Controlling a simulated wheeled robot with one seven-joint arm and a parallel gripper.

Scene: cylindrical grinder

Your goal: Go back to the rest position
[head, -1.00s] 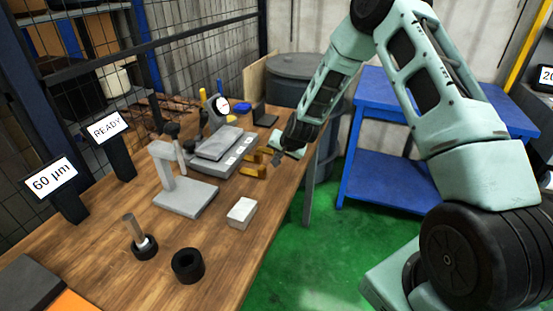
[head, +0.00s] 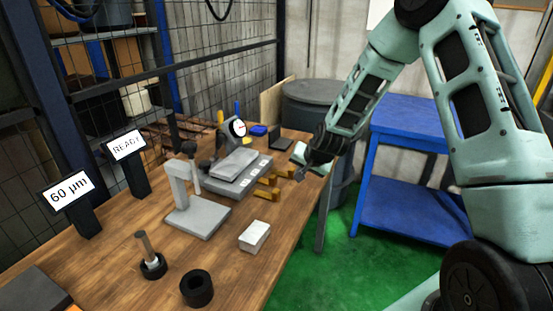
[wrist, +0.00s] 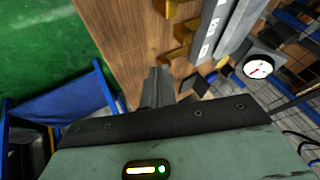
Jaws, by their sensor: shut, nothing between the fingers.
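My gripper (head: 302,174) hangs at the right edge of the wooden workbench (head: 120,262), near the far end, beside the brass-coloured pieces. In the wrist view its fingers (wrist: 157,78) are together with nothing between them. My arm reaches in from the upper right of the head view. The gripper looks apart from the things on the bench, though its exact height above the edge is hard to tell.
A grey block fixture (head: 238,170) with brass pieces (head: 268,192), a dial gauge (head: 238,128), a grey stand (head: 198,218), a white block (head: 254,236) and a black ring (head: 197,289) stand on the bench. A blue table (head: 408,214) and a grey drum (head: 318,92) are beyond. Green floor (head: 300,280) is clear.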

